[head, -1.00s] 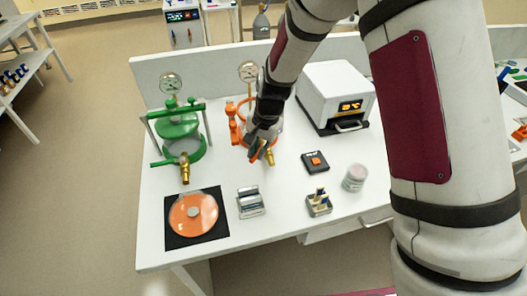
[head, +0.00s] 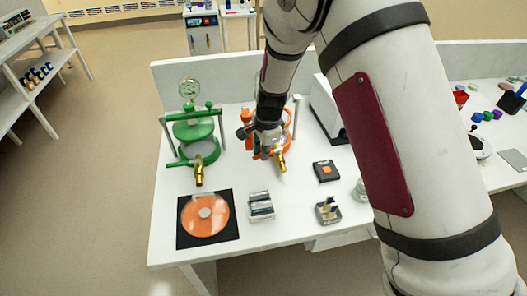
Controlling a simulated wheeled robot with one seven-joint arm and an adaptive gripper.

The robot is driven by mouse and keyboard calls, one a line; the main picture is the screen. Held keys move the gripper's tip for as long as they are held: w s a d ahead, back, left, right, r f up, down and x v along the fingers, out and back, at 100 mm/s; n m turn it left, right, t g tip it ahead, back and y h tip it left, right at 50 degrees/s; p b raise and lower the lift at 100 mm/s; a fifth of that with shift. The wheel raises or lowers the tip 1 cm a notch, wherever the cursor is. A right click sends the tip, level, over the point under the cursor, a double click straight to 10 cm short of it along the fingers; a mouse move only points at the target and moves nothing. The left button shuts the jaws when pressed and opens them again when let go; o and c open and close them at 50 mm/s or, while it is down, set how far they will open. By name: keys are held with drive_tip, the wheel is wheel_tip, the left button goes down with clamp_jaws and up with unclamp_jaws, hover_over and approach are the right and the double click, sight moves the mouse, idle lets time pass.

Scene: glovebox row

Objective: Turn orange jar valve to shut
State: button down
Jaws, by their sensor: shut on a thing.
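The orange jar (head: 286,126) stands at the back middle of the white table, mostly hidden behind my arm. Its brass outlet (head: 281,162) points toward the front edge. My gripper (head: 267,146) is at the front of the jar, just above the brass outlet. It is shut on the orange valve handle (head: 257,150), of which only small orange parts show. The exact grip and the handle's angle are hidden by the fingers.
A green jar (head: 204,151) with a gauge and brass outlet stands to the left. In front are an orange disc (head: 205,214) on a black mat, a grey rack (head: 261,206), a small holder (head: 327,211) and a black box (head: 326,171). A white oven (head: 326,107) is partly hidden.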

drive_tip(key=c, duration=1.6)
unclamp_jaws()
drive_tip(key=shift+c, duration=0.2)
drive_tip(key=shift+r, duration=0.1)
wheel_tip(320, 180, up, 12)
drive_tip(key=s+d, duration=0.1)
drive_tip(key=s, duration=0.1)
drive_tip(key=shift+f, duration=0.2)
